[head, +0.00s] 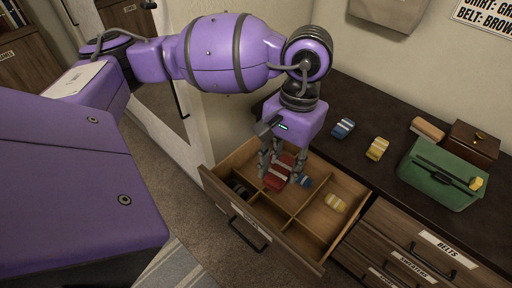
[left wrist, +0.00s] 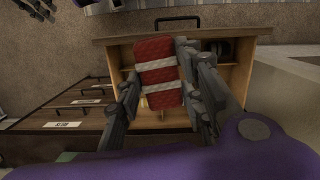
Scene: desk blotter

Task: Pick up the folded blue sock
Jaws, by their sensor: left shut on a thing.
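My left gripper (head: 281,171) is shut on a red folded sock with pale stripes (head: 276,180), over the open drawer. In the left wrist view the red sock (left wrist: 157,72) stands between the two fingers of the left gripper (left wrist: 163,88). A folded blue sock with pale stripes (head: 343,128) lies on the dresser top, apart from the gripper. Another small blue folded thing (head: 306,181) shows in the drawer just right of the red sock, partly hidden by a finger. Part of what looks like my right gripper (left wrist: 36,9) shows at the left wrist view's top left corner.
The divided drawer (head: 262,238) also holds a yellow folded sock (head: 335,202) and dark items (head: 240,188) at left. On the dresser top are a yellow striped sock (head: 377,148), a green box (head: 440,176), a brown box (head: 474,143) and a tan brush-like block (head: 427,129).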

